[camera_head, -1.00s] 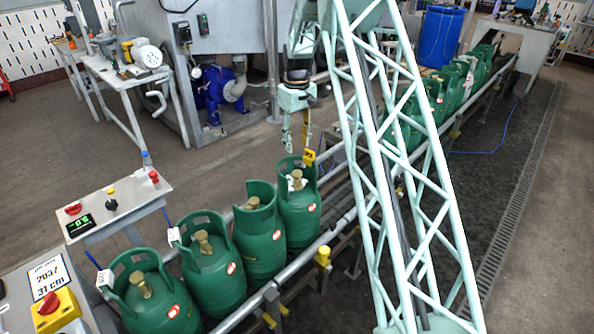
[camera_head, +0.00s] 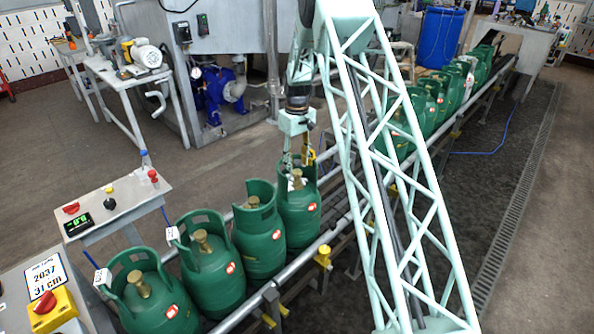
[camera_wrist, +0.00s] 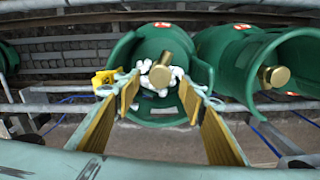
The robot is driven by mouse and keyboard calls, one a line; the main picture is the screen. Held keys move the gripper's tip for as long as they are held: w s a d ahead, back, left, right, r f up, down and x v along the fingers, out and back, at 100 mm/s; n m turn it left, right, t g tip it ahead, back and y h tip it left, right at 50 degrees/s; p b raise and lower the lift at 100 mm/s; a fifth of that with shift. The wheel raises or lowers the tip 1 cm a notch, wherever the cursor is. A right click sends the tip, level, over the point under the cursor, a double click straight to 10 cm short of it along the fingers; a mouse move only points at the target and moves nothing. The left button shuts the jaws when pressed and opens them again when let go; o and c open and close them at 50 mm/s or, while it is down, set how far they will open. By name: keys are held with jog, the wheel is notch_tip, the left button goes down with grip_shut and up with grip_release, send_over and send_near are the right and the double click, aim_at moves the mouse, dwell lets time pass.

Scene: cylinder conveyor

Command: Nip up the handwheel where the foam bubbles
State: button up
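The green cylinder under my gripper (camera_head: 300,218) has white foam bubbles (camera_wrist: 150,82) around its brass handwheel (camera_wrist: 162,72). In the head view the handwheel (camera_head: 297,183) shows inside the collar. My gripper (camera_wrist: 160,93) is open, with one yellow-padded finger on each side of the foamy handwheel in the wrist view. In the head view my gripper (camera_head: 297,160) points down into the top of this cylinder's collar. The fingers look apart from the handwheel; their exact height against it is hard to tell.
The neighbouring cylinder (camera_head: 260,240) has a brass handwheel (camera_wrist: 273,77) without visible foam. More green cylinders stand along the railed conveyor (camera_head: 335,232). A control panel (camera_head: 118,208) stands at the left.

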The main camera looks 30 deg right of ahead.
aim_at(297, 171)
jog(key=shift+f, duration=1.7)
jog(key=c, duration=0.8)
jog(key=shift+c, duration=0.4)
jog(key=shift+m, duration=0.5)
jog(key=shift+m+p, duration=0.3)
jog(key=shift+m, duration=2.2)
jog(key=shift+o, duration=0.2)
jog(key=shift+c, duration=0.2)
